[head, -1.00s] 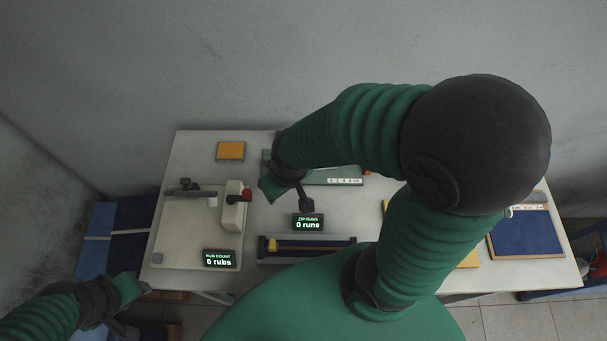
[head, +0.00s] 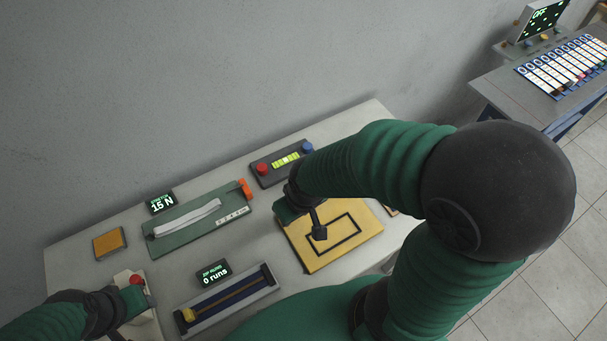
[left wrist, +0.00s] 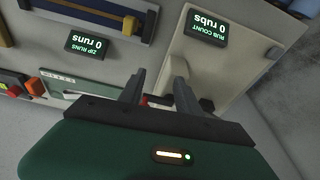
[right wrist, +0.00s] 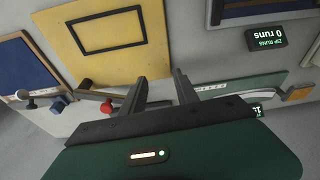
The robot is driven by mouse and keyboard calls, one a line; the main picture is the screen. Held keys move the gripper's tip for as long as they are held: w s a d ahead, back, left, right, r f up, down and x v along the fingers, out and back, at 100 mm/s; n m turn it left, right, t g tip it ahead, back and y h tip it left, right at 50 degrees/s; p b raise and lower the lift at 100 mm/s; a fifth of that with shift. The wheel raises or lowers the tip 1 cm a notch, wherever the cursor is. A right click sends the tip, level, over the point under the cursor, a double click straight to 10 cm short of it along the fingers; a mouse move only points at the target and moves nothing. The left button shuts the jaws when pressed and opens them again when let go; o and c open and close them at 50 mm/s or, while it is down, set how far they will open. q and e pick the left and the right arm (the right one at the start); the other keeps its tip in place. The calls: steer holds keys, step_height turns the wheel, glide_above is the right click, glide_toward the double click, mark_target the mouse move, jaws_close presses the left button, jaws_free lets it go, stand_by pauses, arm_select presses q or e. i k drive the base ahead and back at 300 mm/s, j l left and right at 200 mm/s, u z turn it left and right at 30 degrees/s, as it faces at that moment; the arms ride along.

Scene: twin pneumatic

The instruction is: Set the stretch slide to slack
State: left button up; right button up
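The stretch board (head: 185,240) is green with a white band (head: 188,216) along it, beside a display reading 15 N (head: 161,202). Its orange slide (head: 245,189) is at the right end, above the number scale. The orange slide (left wrist: 33,84) also shows in the left wrist view, and part of the board (right wrist: 262,83) in the right wrist view. My right gripper (right wrist: 158,80) is open and empty, over the yellow mat, right of the board.
A dark panel (head: 270,178) with red and blue knobs stands behind the mat (head: 365,238). The zip track (head: 232,297) lies in front of the board. An orange pad (head: 110,243) is left of it. Another table (head: 545,80) stands far right.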

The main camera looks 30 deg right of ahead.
mark_target(245, 188)
steer(key=j+z, duration=0.1)
steer(key=z, duration=0.25)
steer(key=j+z, duration=0.15)
steer(key=z, duration=0.2)
